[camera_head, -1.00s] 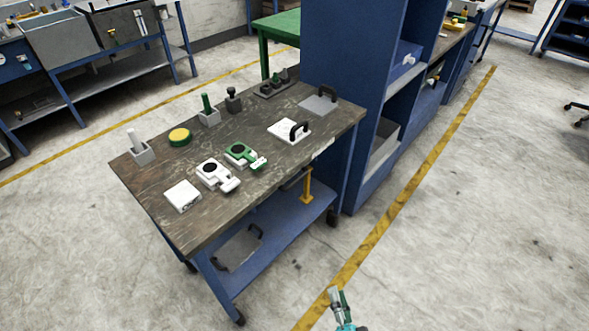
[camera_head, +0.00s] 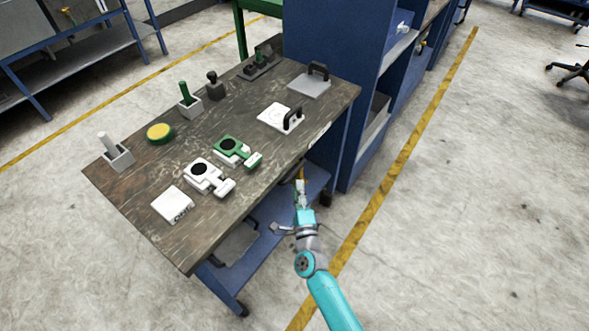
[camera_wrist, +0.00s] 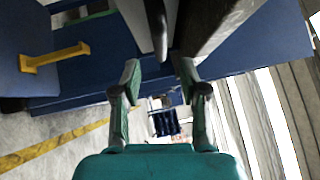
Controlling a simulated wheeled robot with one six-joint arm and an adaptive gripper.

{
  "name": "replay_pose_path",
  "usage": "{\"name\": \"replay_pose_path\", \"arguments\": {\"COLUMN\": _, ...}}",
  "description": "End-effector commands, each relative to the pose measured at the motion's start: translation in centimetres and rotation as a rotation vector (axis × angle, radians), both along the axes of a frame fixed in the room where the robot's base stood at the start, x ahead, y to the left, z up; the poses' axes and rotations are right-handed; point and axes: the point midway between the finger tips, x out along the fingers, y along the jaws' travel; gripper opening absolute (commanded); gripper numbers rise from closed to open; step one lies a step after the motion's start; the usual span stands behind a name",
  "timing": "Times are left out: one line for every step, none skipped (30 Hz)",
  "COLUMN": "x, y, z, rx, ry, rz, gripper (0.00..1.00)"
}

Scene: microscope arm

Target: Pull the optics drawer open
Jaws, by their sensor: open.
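My gripper (camera_head: 301,186) is open at the front side of the workbench, below the level of its top. In the wrist view its two fingers (camera_wrist: 159,72) stand apart with nothing held between them. A narrow grey piece and a dark brown edge show just beyond the fingertips. A small white label (camera_head: 319,133) is on the bench's front edge, above and right of my gripper. I cannot make out which part is the optics drawer. A yellow bar (camera_wrist: 55,57) on a blue surface shows at the upper left of the wrist view; my gripper partly hides it in the head view.
The workbench top (camera_head: 130,195) carries white and green microscope parts, a yellow disc (camera_head: 160,133) and holders. A blue cabinet (camera_head: 335,60) stands at the bench's right end. A lower blue shelf (camera_head: 265,235) holds a grey plate.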

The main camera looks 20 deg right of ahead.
Motion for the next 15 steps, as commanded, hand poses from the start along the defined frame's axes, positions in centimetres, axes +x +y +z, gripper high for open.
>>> {"name": "replay_pose_path", "arguments": {"x": 1.1, "y": -0.2, "z": 0.3, "rx": 0.0, "ry": -0.003, "rz": -0.001, "gripper": 0.43}}
{"name": "replay_pose_path", "arguments": {"x": 1.6, "y": -0.3, "z": 0.3, "rx": 0.0, "ry": -0.002, "rz": -0.001, "gripper": 0.43}}
{"name": "replay_pose_path", "arguments": {"x": 2.3, "y": -0.4, "z": 0.4, "rx": -0.001, "ry": -0.003, "rz": -0.002, "gripper": 0.43}}
{"name": "replay_pose_path", "arguments": {"x": 2.8, "y": -0.5, "z": 0.5, "rx": -0.001, "ry": -0.003, "rz": -0.002, "gripper": 0.43}}
{"name": "replay_pose_path", "arguments": {"x": 3.3, "y": -0.6, "z": 0.5, "rx": -0.001, "ry": -0.002, "rz": -0.001, "gripper": 0.43}}
{"name": "replay_pose_path", "arguments": {"x": 3.9, "y": -0.7, "z": 0.6, "rx": -0.001, "ry": -0.002, "rz": -0.001, "gripper": 0.43}}
{"name": "replay_pose_path", "arguments": {"x": 4.4, "y": -0.8, "z": 0.7, "rx": -0.001, "ry": -0.002, "rz": -0.001, "gripper": 0.43}}
{"name": "replay_pose_path", "arguments": {"x": 4.8, "y": -0.8, "z": 0.7, "rx": -0.002, "ry": -0.001, "rz": 0.0, "gripper": 0.43}}
{"name": "replay_pose_path", "arguments": {"x": 5.3, "y": -0.9, "z": 0.8, "rx": -0.002, "ry": -0.001, "rz": 0.0, "gripper": 0.43}}
{"name": "replay_pose_path", "arguments": {"x": 5.6, "y": -0.9, "z": 0.8, "rx": -0.001, "ry": -0.001, "rz": 0.0, "gripper": 0.43}}
{"name": "replay_pose_path", "arguments": {"x": 5.9, "y": -1.0, "z": 0.8, "rx": -0.002, "ry": -0.001, "rz": 0.0, "gripper": 0.43}}
{"name": "replay_pose_path", "arguments": {"x": 6.3, "y": -1.0, "z": 0.8, "rx": -0.002, "ry": 0.0, "rz": 0.0, "gripper": 0.43}}
{"name": "replay_pose_path", "arguments": {"x": 6.5, "y": -1.1, "z": 0.9, "rx": -0.002, "ry": -0.001, "rz": 0.0, "gripper": 0.43}}
{"name": "replay_pose_path", "arguments": {"x": 6.7, "y": -1.1, "z": 0.9, "rx": -0.002, "ry": -0.001, "rz": 0.0, "gripper": 0.43}}
{"name": "replay_pose_path", "arguments": {"x": 6.9, "y": -1.1, "z": 1.0, "rx": -0.002, "ry": -0.001, "rz": 0.0, "gripper": 0.43}}
